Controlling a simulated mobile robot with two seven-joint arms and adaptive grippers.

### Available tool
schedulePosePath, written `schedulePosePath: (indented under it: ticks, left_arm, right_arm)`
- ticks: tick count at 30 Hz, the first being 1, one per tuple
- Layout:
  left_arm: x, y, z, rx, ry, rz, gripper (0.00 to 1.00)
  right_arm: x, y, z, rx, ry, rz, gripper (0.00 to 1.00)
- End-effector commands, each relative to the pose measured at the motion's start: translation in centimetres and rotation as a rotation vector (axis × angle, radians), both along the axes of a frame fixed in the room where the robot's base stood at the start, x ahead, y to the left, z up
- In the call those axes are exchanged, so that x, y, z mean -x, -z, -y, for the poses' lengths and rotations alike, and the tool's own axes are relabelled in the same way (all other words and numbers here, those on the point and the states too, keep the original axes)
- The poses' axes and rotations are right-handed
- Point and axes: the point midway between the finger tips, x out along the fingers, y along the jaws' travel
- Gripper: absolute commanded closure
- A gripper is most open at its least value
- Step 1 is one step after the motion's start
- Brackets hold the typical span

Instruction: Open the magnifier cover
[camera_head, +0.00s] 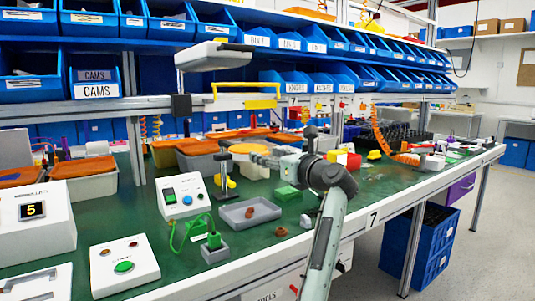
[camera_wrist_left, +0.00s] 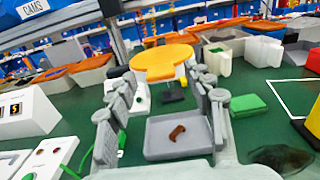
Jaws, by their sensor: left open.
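The magnifier has a round orange-yellow cover (camera_head: 247,148), which lies flat and looks closed, on a dark stand. The cover also shows in the left wrist view (camera_wrist_left: 163,62), ahead of the fingers and near the middle. My left gripper (camera_head: 262,158) reaches in from the right, its fingers pointing left, close to the cover's right side in the head view. In the left wrist view the gripper (camera_wrist_left: 160,98) has its two fingers wide apart with nothing held between them. Whether a fingertip touches the cover cannot be told. My right gripper is not in view.
A grey tray (camera_head: 250,213) with a brown piece stands in front of the magnifier. A switch box (camera_head: 182,193) is to its left, a green block (camera_head: 287,193) to its right. Grey bins (camera_head: 200,158) stand behind. A lamp head (camera_head: 213,55) hangs above.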

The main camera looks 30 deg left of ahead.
Motion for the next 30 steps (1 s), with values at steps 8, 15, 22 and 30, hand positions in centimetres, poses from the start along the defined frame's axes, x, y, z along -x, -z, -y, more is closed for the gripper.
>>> schedulePosePath:
  ticks: [8,15,22,30]
  left_arm:
    - [-0.27,0.07,-0.59,0.001,0.001,-0.001,0.48]
    - [-0.25,0.05,-0.57,0.000,0.001,-0.001,0.68]
    - [-0.24,0.06,-0.56,0.000,0.001,-0.001,0.97]
    - [-0.25,0.04,-0.56,0.000,0.001,-0.001,1.00]
  right_arm:
    - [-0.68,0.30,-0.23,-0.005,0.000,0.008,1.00]
    - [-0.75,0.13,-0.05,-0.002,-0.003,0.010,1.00]
    - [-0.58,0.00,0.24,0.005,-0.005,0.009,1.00]
    - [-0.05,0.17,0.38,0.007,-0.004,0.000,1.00]
